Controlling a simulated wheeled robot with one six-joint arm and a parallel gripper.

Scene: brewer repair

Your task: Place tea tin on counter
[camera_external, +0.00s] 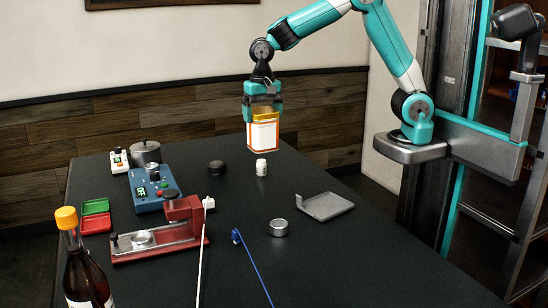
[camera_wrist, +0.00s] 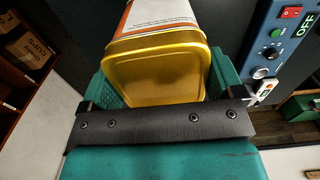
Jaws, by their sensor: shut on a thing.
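The tea tin (camera_external: 263,134) is a box with a gold lid, a white label and orange edges. My gripper (camera_external: 264,106) points down and is shut on the tin near its lid. The tin hangs upright over the far part of the dark counter (camera_external: 240,255); how far above the surface I cannot tell exactly. In the wrist view the tin's gold lid (camera_wrist: 155,75) sits between the two teal fingers of my gripper (camera_wrist: 158,85). The tin's lower end is out of the wrist view.
A blue device (camera_external: 150,190), a red stand (camera_external: 160,238) and a sauce bottle (camera_external: 86,270) are at left. A grey tray (camera_external: 325,206) and metal cup (camera_external: 278,228) are at right.

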